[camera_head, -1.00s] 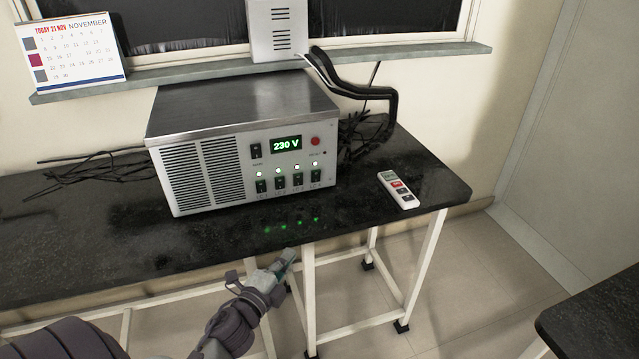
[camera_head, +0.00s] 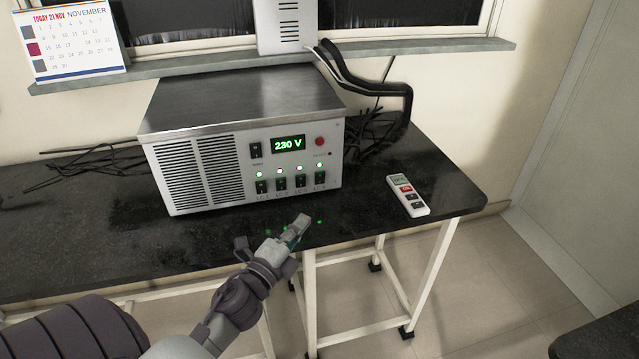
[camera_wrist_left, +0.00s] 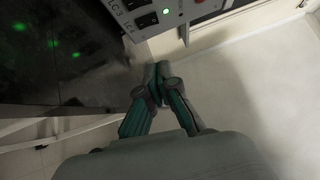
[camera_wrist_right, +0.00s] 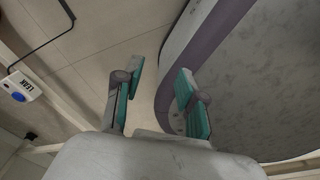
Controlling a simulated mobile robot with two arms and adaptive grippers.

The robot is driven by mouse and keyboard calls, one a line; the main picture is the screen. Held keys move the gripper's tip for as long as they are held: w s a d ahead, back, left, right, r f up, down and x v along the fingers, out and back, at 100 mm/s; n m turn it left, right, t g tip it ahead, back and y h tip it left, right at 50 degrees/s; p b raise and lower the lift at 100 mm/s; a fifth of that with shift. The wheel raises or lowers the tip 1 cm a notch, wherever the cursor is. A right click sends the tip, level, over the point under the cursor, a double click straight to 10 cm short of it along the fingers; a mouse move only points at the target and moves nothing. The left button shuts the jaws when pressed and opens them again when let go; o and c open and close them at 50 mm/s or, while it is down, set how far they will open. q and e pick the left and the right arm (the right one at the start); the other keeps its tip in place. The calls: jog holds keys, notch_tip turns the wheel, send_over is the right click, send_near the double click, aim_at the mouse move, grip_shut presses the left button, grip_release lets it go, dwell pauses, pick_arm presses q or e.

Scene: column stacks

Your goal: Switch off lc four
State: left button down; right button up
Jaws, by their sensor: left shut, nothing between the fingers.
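The power unit (camera_head: 180,125) is a grey metal box on the black table, and its display reads 230 V. A row of black rocker switches labelled LC runs along its lower front, with a lit lamp above each. The LC 4 switch (camera_head: 320,178) is the rightmost; its lamp (camera_head: 319,165) glows. In the left wrist view the LC 4 switch (camera_wrist_left: 147,19) is at the top. My left gripper (camera_head: 302,221) is shut and empty, in front of and below the switches, apart from the panel. My right gripper (camera_wrist_right: 160,72) is open and empty, visible only in its wrist view.
A white remote (camera_head: 408,196) lies on the black table (camera_head: 90,235), right of the unit. Black cables (camera_head: 392,95) run behind it. A red button (camera_head: 319,141) sits above the switches. A white device marked LEAK (camera_wrist_right: 17,88) shows in the right wrist view.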

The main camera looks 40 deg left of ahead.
pick_arm(q)
jog(key=shift+w, duration=0.5)
send_near(325, 175)
jog(key=w+d, duration=0.3)
jog(key=shift+w+p, duration=0.1)
jog(key=shift+p, duration=0.25)
jog(key=w+a, duration=0.2)
jog(key=shift+w+a+r, duration=0.15)
jog(key=shift+w+a, duration=0.05)
jog(key=shift+w, duration=0.1)
jog(key=shift+w+a+r, duration=0.1)
jog(key=shift+w+a, duration=0.2)
jog(key=shift+a, duration=0.05)
pick_arm(e)
jog(key=shift+w+r, duration=0.25)
pick_arm(q)
jog(key=p, duration=0.1)
jog(key=r+p, duration=0.1)
jog(key=p, duration=0.1)
jog(key=shift+w+a+r+n+g, duration=0.15)
jog(key=shift+a+n+g, duration=0.1)
jog(key=shift+n+g, duration=0.05)
jog(key=shift+f+b, duration=0.45)
pick_arm(e)
notch_tip(325, 175, up, 2)
jog(key=shift+r, duration=0.2)
